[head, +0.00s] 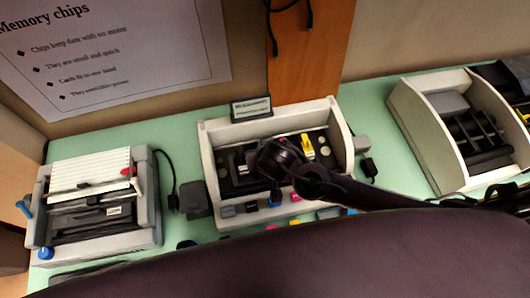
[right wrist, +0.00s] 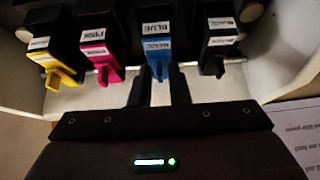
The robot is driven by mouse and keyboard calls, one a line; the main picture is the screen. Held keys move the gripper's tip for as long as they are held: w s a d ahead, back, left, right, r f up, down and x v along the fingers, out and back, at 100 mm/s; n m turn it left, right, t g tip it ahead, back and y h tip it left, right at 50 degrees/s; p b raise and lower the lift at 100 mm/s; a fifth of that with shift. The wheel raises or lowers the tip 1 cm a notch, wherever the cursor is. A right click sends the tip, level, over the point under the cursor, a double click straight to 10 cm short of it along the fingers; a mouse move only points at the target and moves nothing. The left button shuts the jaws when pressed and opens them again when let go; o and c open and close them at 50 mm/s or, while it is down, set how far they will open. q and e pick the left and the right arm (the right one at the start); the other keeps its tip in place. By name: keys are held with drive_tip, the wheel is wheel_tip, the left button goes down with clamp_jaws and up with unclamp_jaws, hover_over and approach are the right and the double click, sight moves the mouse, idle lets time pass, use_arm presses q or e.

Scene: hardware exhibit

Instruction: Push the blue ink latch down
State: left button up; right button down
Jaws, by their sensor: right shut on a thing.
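The blue ink latch (right wrist: 158,68) sits on the blue cartridge labelled "BLUE", third from the left in the right wrist view. My right gripper (right wrist: 160,84) has a dark finger on each side of it and is shut on it. In the head view my right gripper (head: 278,160) reaches into the white printer housing (head: 337,125) and hides the blue cartridge. My left gripper is not in view.
Yellow (right wrist: 62,68), pink (right wrist: 98,50) and black (right wrist: 218,50) cartridges stand beside the blue one. Another white printer (head: 95,215) stands at left and an open white housing (head: 425,140) at right on the green table (head: 372,107).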

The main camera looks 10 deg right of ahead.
drive_tip(key=c, duration=1.6)
unclamp_jaws()
drive_tip(key=shift+r, duration=0.1)
drive_tip(key=b+v, duration=0.2)
drive_tip(key=v, duration=0.5)
drive_tip(key=shift+s+r, duration=0.2)
drive_tip(key=shift+s, duration=0.05)
